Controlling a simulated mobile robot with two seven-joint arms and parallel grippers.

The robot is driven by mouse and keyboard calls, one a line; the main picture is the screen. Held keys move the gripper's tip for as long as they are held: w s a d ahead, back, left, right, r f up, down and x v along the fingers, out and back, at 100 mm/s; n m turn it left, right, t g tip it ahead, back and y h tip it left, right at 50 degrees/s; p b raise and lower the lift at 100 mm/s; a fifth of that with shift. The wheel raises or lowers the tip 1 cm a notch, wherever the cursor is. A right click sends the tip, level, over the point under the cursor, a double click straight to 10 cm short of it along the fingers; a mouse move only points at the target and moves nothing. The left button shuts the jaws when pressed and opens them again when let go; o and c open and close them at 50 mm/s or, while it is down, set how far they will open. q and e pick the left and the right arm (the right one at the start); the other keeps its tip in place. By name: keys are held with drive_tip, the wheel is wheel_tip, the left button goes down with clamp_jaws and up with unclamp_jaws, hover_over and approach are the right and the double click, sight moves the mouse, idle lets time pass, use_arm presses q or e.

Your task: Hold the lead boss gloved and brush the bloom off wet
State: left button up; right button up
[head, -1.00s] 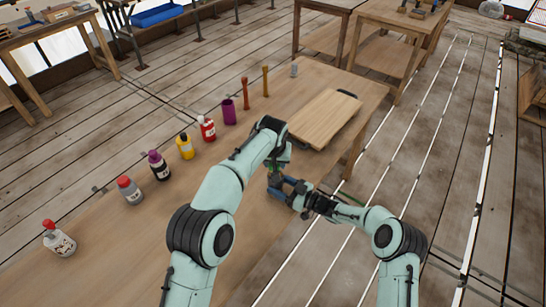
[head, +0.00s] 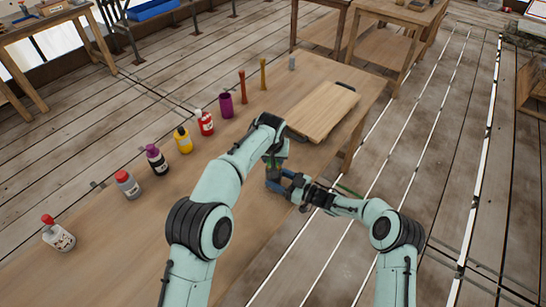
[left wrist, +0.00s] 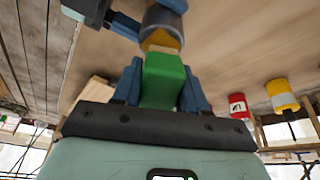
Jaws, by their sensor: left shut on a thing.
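My left gripper (left wrist: 160,90) is shut on a green block-like handle (left wrist: 163,80), which looks like the brush; a yellow-orange band (left wrist: 160,40) shows at its far end. A dark grey, rounded piece, likely the lead boss (left wrist: 162,20), sits right against that band; whether they touch is unclear. My right gripper (head: 278,181) reaches in from the right with blue fingers around the grey piece and appears shut on it. In the head view both grippers meet just above the table's right edge, and my left wrist hides most of the brush.
Several bottles line the table (head: 165,230), including a red one (head: 204,122) and a yellow one (head: 183,140). A purple cup (head: 226,105) and two upright sticks stand farther back. A wooden board (head: 322,112) lies beyond the grippers. The table's near middle is clear.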

use_arm(q)
drive_tip(key=shift+f, duration=0.55)
drive_tip(key=shift+s, duration=0.1)
idle(0.3)
drive_tip(key=shift+s+r, duration=0.1)
drive_tip(key=shift+s, duration=0.3)
drive_tip(key=shift+w, duration=1.05)
drive_tip(key=shift+s+f, duration=0.2)
drive_tip(key=shift+s, duration=0.9)
drive_tip(key=shift+w, duration=1.05)
drive_tip(key=shift+s+r, duration=0.15)
drive_tip(key=shift+s, duration=0.9)
drive_tip(key=shift+w, duration=1.1)
drive_tip(key=shift+s, duration=0.1)
